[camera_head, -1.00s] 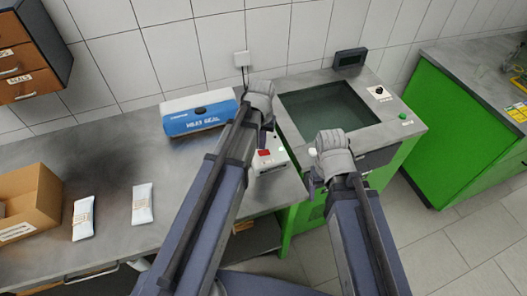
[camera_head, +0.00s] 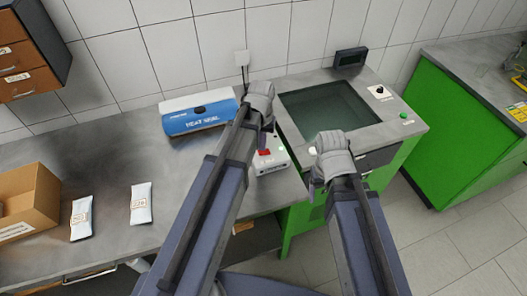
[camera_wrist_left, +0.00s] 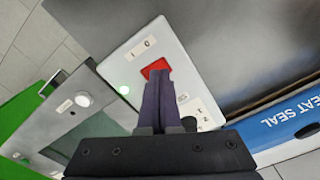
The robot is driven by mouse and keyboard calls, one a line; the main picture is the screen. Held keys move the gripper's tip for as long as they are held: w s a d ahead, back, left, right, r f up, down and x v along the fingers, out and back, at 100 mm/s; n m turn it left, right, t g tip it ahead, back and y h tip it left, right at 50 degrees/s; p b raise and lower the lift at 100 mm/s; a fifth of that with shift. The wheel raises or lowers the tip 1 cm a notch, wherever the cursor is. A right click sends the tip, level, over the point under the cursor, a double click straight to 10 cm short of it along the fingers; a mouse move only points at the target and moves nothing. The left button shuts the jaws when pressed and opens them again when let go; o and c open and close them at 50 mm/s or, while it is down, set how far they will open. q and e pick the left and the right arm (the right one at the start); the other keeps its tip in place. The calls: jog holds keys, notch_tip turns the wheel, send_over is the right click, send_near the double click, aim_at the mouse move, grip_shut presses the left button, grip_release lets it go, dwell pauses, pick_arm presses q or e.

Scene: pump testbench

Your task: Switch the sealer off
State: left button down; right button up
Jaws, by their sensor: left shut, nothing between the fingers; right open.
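The sealer (camera_head: 200,112) is a blue and white unit marked HEAT SEAL at the back of the bench. A white control box (camera_head: 277,167) with a red rocker switch (camera_head: 264,152) stands to its right.
A machine with a dark glass top (camera_head: 330,110) stands right of the box. Two white packets (camera_head: 141,203) and a cardboard box (camera_head: 38,205) lie at the left of the bench. The middle bench is clear.

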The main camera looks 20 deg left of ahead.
pick_arm(q)
jog(key=shift+f+b, duration=0.75)
jog(key=shift+r, duration=0.2)
notch_tip(320, 180, up, 7)
jog(key=p, duration=0.7)
jog(key=shift+f, duration=0.1)
dwell(0.3)
jog(key=s+d+f+m+y+b, duration=0.1)
jog(key=s+d+m, duration=0.3)
jog(key=s+d, duration=0.6)
jog(key=s+f+b, duration=0.1)
jog(key=s, duration=0.3)
jog(key=shift+s+d+m, duration=0.2)
jog(key=shift+d+m, duration=0.05)
jog(key=shift+m, duration=0.05)
jog(key=shift+f, duration=0.1)
